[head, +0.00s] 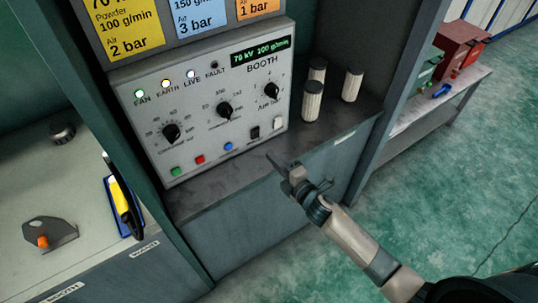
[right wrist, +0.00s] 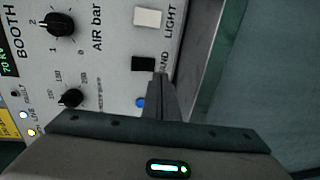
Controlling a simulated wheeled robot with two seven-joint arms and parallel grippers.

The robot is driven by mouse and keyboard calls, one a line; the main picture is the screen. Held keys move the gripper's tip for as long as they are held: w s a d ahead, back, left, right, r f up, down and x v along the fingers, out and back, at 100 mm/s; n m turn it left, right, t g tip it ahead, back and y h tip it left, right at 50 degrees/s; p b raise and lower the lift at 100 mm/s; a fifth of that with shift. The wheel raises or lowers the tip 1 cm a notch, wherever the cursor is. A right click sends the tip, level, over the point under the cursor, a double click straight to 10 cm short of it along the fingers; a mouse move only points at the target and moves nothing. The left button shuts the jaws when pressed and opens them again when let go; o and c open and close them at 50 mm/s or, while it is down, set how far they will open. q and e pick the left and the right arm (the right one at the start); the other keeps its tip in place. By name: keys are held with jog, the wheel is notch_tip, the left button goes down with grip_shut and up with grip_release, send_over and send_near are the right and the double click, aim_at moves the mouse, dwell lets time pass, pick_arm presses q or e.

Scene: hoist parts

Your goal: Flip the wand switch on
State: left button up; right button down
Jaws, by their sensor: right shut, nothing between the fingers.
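The wand switch (head: 255,133) is a small black rocker low on the right part of the grey booth panel (head: 190,101). In the right wrist view the wand switch (right wrist: 143,63) sits beside a partly covered label ending in "ND". Which way it is tipped I cannot tell. My right gripper (head: 281,164) is shut and empty, in front of the panel's lower right edge. In the right wrist view its closed fingertips (right wrist: 160,78) appear beside the switch and overlap its label; whether they touch it I cannot tell. My left gripper is not in view.
A white light switch (head: 277,123) neighbours the wand switch, and a blue button (head: 228,146) is on its other side. Several ribbed pale cylinders (head: 312,101) stand on the shelf right of the panel. A yellow-and-black tool (head: 122,205) is at left.

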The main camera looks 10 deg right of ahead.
jog(key=f+b+v, duration=0.1)
jog(key=b+v, duration=0.1)
jog(key=v, duration=0.5)
jog(key=shift+f, duration=0.3)
jog(key=shift+s, duration=0.1)
jog(key=s+d+f+m+g+h, duration=0.25)
jog(key=s+f, duration=0.25)
jog(key=f, duration=0.6)
jog(key=s+d+f+m+g+h+b, duration=0.1)
jog(key=s+d+f+m+g, duration=0.2)
jog(key=f, duration=0.8)
jog(key=s+d+f+m+g+h, duration=0.1)
jog(key=s+d+f+m, duration=0.35)
jog(key=f, duration=0.65)
jog(key=s+f+m+g, duration=0.2)
jog(key=s+f, duration=0.4)
jog(key=s, duration=0.6)
jog(key=s+a+f+m+g+h, duration=0.1)
jog(key=s+f+m+g, duration=0.2)
jog(key=s+f, duration=0.4)
jog(key=s+f+m+g+b, duration=0.1)
jog(key=s+f+m+g, duration=0.2)
jog(key=s, duration=1.6)
notch_tip(320, 180, down, 4)
jog(key=shift+s+a+r+m, duration=0.1)
jog(key=shift+s+a+m, duration=0.15)
jog(key=shift+m, duration=0.65)
